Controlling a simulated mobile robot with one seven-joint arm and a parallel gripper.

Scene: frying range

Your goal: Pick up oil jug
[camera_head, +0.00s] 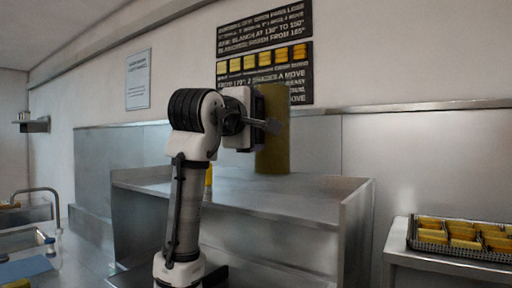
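A tall olive-yellow container (273,155), which looks like the oil jug, is upright at the back of the steel counter. Its base appears to rest on the counter top. My gripper (270,126) is at the jug's upper half and points right in the picture. It covers part of the jug's left side and middle. A thin grey finger shows in front of the jug. I cannot tell whether the fingers touch the jug or are open or shut, as they are seen nearly edge-on.
The steel counter (310,192) has a raised right side panel and free room right of the jug. A small yellow thing (208,178) is partly hidden behind my arm. A wire basket (462,253) of yellow pieces stands on a lower table at right. A sink tap (40,190) is at left.

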